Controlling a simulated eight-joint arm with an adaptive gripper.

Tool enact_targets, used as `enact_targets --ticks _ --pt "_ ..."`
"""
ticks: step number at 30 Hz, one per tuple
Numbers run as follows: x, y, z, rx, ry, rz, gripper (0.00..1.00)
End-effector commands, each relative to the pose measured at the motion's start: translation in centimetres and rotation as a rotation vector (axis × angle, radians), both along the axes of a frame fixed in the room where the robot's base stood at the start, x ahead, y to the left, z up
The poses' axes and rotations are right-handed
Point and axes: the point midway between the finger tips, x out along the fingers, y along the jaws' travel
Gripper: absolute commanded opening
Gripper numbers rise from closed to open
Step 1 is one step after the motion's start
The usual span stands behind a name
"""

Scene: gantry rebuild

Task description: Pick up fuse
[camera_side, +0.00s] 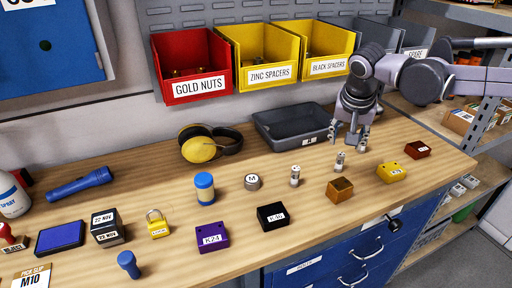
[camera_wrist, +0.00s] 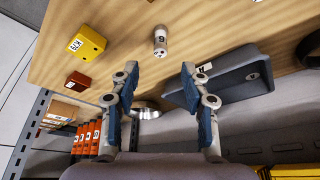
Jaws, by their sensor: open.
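Two small fuses stand on the wooden bench in the side view: one (camera_side: 340,162) is just below my gripper (camera_side: 348,138), and another (camera_side: 295,176) is farther left. Each is a short pale cylinder with metal ends. In the wrist view the nearer fuse (camera_wrist: 160,41) shows a dark mark on its side and lies just beyond the fingertips, roughly centred between them. My gripper (camera_wrist: 159,70) has its two fingers spread apart with nothing between them. A small part of what looks like the other fuse shows at the top edge of the wrist view.
A grey tray (camera_side: 262,121) is behind and left of my gripper. A brown block (camera_side: 340,191), a yellow block (camera_side: 390,173) and a red block (camera_side: 417,150) stand near the fuses. A black block (camera_side: 272,217) is to the front left. Yellow bins (camera_side: 252,86) hang behind.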

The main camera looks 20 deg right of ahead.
Motion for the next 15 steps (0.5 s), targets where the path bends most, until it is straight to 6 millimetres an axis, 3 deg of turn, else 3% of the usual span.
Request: enact_targets --ticks 9,15 --pt "1.2 -1.2 -4.0 0.001 0.0 -0.002 0.46" --pt "1.5 -1.4 -5.1 0.002 0.0 -0.001 0.46"
